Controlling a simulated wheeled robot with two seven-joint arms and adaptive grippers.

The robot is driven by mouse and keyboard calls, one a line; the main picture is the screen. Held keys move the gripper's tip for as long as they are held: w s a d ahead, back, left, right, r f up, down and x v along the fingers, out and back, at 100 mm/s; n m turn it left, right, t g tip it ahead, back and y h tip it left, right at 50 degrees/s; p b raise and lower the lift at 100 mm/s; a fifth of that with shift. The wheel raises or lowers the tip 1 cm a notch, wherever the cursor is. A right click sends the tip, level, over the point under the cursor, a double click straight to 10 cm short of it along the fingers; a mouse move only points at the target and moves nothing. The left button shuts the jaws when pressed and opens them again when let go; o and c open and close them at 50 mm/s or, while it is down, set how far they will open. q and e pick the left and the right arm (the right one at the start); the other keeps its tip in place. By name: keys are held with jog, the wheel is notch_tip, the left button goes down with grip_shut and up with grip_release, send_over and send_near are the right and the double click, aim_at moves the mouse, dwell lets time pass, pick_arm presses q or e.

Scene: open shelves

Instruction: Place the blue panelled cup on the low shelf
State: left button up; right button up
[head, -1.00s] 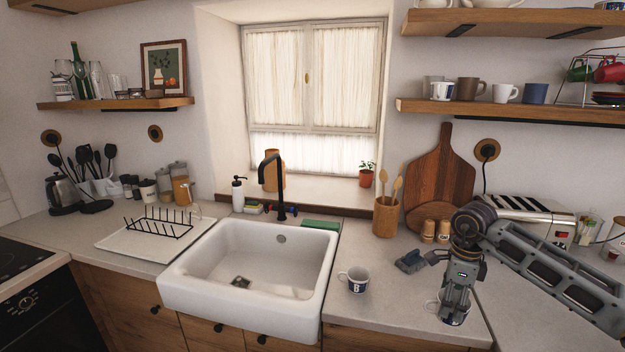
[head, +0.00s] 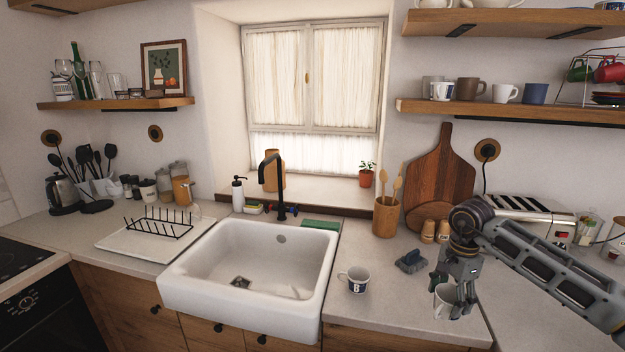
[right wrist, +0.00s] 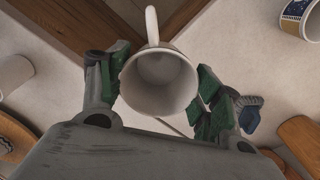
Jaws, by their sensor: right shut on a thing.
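A pale cup (head: 443,301) is held in my right gripper (head: 455,296) over the right part of the counter. The fingers hide much of its outside, so its panels are hard to make out. In the right wrist view the cup (right wrist: 160,82) shows its open mouth and pale inside, with the handle pointing to the top of the picture. The green-padded fingers of my right gripper (right wrist: 160,88) lie on both sides of it. I cannot tell how far its base is above the counter. The low shelf (head: 500,110) is the lower wooden board on the right wall. My left gripper is not in view.
The low shelf bears a row of cups, including a white one (head: 505,93) and a blue one (head: 535,93), and a rack at its right. A higher shelf (head: 510,22) hangs above. A patterned mug (head: 355,280) stands by the sink (head: 255,270). A toaster (head: 530,212) stands behind my arm.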

jog(key=n, duration=0.2)
jog(key=w+n, duration=0.1)
jog(key=n, duration=0.2)
jog(key=shift+r, duration=0.1)
jog(key=n, duration=0.2)
jog(key=shift+w+a+n, duration=0.3)
jog(key=shift+n, duration=0.1)
jog(key=shift+w+a+f+n, duration=0.1)
jog(key=shift+a+n, duration=0.1)
jog(key=shift+n, duration=0.4)
jog(key=shift+w+a+f+n, duration=0.1)
jog(key=shift+a+n, duration=0.1)
jog(key=shift+n, duration=0.4)
jog(key=shift+a+f+n, duration=0.4)
jog(key=shift+a+n, duration=0.1)
jog(key=shift+n, duration=0.3)
jog(key=s+a+f+n, duration=0.1)
jog(key=s+a+f, duration=0.3)
jog(key=f, duration=0.3)
jog(key=s+a+f+n, duration=0.2)
jog(key=s+a+f, duration=0.2)
jog(key=a+f, duration=0.2)
notch_tip(320, 180, down, 2)
jog(key=shift+s+f, duration=0.1)
jog(key=shift+s, duration=0.3)
jog(key=shift+a, duration=0.15)
